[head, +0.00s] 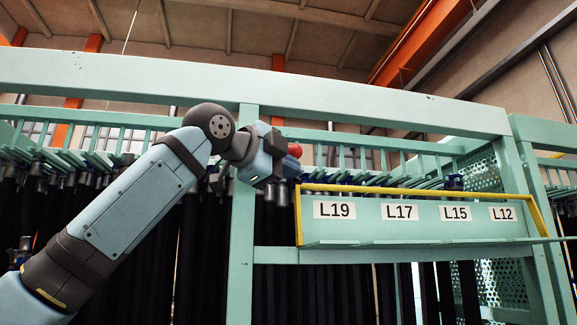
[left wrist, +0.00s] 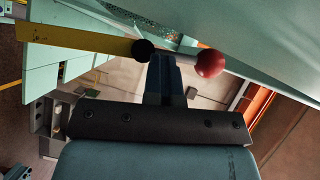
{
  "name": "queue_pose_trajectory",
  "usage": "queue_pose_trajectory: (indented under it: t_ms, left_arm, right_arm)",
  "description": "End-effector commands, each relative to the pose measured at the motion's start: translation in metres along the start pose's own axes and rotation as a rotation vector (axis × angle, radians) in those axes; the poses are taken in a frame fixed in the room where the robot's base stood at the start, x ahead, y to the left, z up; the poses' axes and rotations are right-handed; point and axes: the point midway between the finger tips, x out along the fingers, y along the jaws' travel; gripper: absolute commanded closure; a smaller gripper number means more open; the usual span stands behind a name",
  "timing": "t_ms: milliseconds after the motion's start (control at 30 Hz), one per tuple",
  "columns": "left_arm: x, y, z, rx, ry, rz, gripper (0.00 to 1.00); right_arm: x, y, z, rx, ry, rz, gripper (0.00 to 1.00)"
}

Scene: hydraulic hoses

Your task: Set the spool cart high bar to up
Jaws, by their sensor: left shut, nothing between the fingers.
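A yellow bar (head: 420,191) runs along the top of the green label panel in the head view, with yellow arms down both ends. In the left wrist view, a yellow bar (left wrist: 75,38) reaches a black ball (left wrist: 143,48), and a rod with a red knob (left wrist: 210,63) is beside it. The red knob also shows in the head view (head: 294,150). My left gripper (head: 283,165) is at the panel's upper left corner, close to the knob. Its shut fingers (left wrist: 165,65) are by the rod, with nothing held; contact is unclear. My right gripper is out of view.
The green panel (head: 370,230) carries labels L19, L17, L15 and L12. A thick green beam (head: 350,103) crosses above it, and a green post (head: 241,230) stands behind my left arm. Black hoses (head: 325,290) hang behind and below.

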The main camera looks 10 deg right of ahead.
Motion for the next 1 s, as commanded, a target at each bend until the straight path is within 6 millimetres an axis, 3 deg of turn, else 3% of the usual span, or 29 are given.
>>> queue_pose_trajectory:
  t_ms: [467, 567, 1000]
  left_arm:
    - [-0.004, 0.002, 0.004, -0.004, -0.006, 0.001, 1.00]
    - [-0.018, 0.003, 0.003, -0.001, -0.004, -0.001, 1.00]
    - [-0.115, 0.002, -0.002, 0.002, -0.003, -0.004, 1.00]
  right_arm:
    - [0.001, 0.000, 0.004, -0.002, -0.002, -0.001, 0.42]
    - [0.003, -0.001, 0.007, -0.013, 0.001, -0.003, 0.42]
    - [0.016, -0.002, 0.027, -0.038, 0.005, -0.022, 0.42]
